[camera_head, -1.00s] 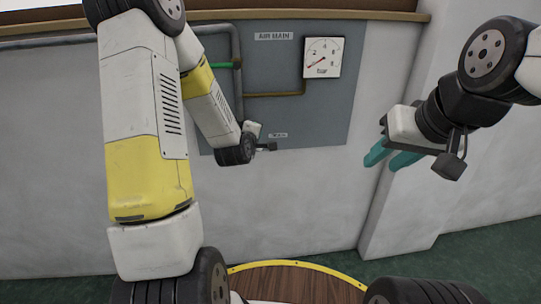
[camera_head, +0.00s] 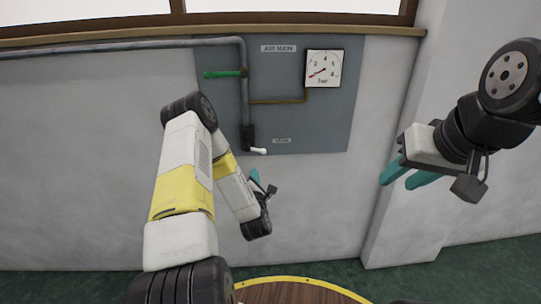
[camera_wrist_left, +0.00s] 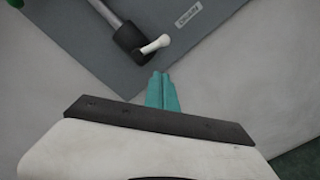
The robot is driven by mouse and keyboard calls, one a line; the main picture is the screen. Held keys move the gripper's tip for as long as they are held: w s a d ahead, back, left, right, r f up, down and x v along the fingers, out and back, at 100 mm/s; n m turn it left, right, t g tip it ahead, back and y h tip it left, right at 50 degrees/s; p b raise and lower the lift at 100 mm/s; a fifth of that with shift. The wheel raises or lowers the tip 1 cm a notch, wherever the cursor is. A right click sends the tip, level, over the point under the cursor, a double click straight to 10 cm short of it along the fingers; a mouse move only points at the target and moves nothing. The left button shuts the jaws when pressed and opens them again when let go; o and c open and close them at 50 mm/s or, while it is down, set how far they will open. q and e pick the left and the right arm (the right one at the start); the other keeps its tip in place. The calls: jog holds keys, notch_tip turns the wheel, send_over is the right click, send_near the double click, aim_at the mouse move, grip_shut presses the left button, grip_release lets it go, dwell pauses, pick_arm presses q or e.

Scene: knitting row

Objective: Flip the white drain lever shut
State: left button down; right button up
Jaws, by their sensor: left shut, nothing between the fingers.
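The white drain lever (camera_head: 258,150) sticks out to the right from the black valve body (camera_head: 247,136) at the lower end of the grey pipe. In the left wrist view the lever (camera_wrist_left: 156,44) lies clear ahead of the teal fingers. My left gripper (camera_head: 255,177) is shut and empty, a little below the lever in the head view and apart from it. Its fingertips (camera_wrist_left: 161,80) are together in the left wrist view. My right gripper (camera_head: 407,173) is at the right with its teal fingers apart, holding nothing.
The grey panel (camera_head: 300,125) carries a pressure gauge (camera_head: 323,68), a green handle (camera_head: 222,74) on the pipe (camera_head: 130,48), and a thin brass pipe (camera_head: 280,101). A wall pillar (camera_head: 410,215) stands at the right. The wall below the panel is clear.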

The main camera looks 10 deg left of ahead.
aim_at(256, 150)
pick_arm(q)
jog(key=w+r, duration=0.1)
jog(key=w, duration=0.7)
jog(key=shift+w+r, duration=0.3)
jog(key=shift+r, duration=0.05)
jog(key=shift+d+r+n, duration=0.25)
jog(key=shift+r+n, duration=0.15)
jog(key=shift+n, duration=0.5)
jog(key=shift+a+f, duration=0.1)
dwell(0.4)
